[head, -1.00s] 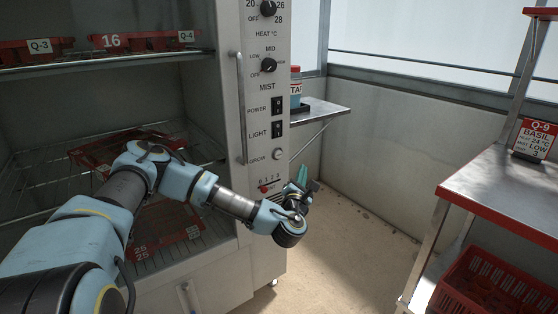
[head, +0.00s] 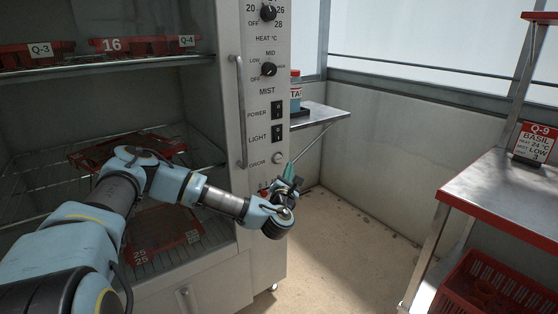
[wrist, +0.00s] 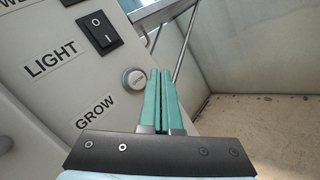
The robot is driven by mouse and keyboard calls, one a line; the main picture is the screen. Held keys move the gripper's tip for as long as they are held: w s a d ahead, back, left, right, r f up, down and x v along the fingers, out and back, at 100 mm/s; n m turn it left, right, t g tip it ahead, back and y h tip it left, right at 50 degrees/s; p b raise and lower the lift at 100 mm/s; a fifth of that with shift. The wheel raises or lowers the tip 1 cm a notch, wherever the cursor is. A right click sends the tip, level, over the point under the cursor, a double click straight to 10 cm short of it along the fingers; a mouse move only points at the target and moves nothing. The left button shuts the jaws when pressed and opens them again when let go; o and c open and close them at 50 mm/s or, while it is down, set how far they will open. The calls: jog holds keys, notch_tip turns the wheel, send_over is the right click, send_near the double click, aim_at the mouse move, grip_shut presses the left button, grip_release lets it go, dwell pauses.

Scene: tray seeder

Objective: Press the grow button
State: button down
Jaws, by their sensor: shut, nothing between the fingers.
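The grow button (head: 278,158) is a small round pale button with a metal rim on the cabinet's control panel, below the light switch. In the wrist view the button (wrist: 137,80) sits just left of my fingertips, beside the GROW label (wrist: 95,110). My gripper (head: 289,172) is shut and empty, its teal fingers pointing up just below and right of the button. The fingers also show in the wrist view (wrist: 161,76). I cannot tell from the frames whether they touch the panel; they look apart from the button.
The light switch (head: 278,131) and power switch (head: 277,109) sit above the button, with the mist knob (head: 268,69) higher. A vertical handle (head: 241,110) is left of them. A small side shelf (head: 318,116) stands behind the panel. A metal table (head: 510,190) is at right, with open floor between.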

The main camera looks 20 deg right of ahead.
aim_at(282, 158)
jog(key=shift+w+a+b, duration=0.15)
jog(key=shift+w+b, duration=0.15)
jog(key=shift+w, duration=0.5)
jog(key=shift+w+a+b, duration=0.15)
jog(key=shift+w+b, duration=0.1)
jog(key=shift+w, duration=0.5)
dwell(0.9)
jog(key=shift+w+b, duration=0.3)
jog(key=shift+w, duration=0.1)
jog(key=shift+w+a, duration=0.2)
jog(key=shift+w, duration=0.35)
dwell(0.6)
jog(key=shift+s, duration=0.15)
jog(key=shift+s+d, duration=0.2)
jog(key=shift+s, duration=0.6)
jog(key=shift+s+d, duration=0.25)
jog(key=shift+s, duration=1)
jog(key=shift+s+d, duration=0.2)
jog(key=shift+s, duration=1)
